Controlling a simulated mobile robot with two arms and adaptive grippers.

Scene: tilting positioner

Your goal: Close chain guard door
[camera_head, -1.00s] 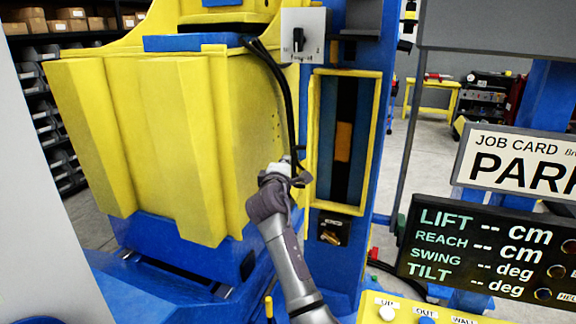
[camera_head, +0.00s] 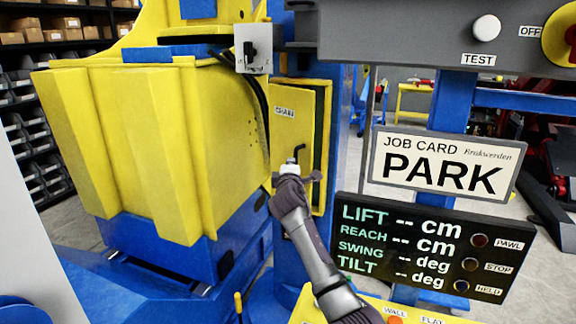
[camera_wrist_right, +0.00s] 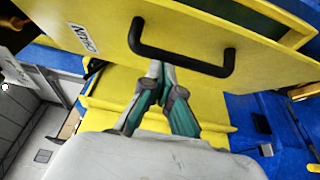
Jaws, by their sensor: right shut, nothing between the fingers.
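The chain guard door (camera_head: 290,135) is a yellow panel with a CHAIN label and a black handle, on the blue column. It now stands across the guard opening in the head view. In the right wrist view the door (camera_wrist_right: 115,18) fills the top, with its black handle (camera_wrist_right: 185,62) in the middle. A dark strip shows between the door and the yellow frame (camera_wrist_right: 298,38), so it looks slightly ajar. My right gripper (camera_wrist_right: 160,66) is shut and empty, its fingertips just below the handle and close to the door. Whether they touch is unclear. My left gripper is out of view.
A grey switch box (camera_head: 253,48) with cables hangs above the door's left side. The large yellow positioner body (camera_head: 150,140) stands left. At right are a job card (camera_head: 450,165), a readout panel (camera_head: 420,245) and a yellow button console (camera_head: 360,304).

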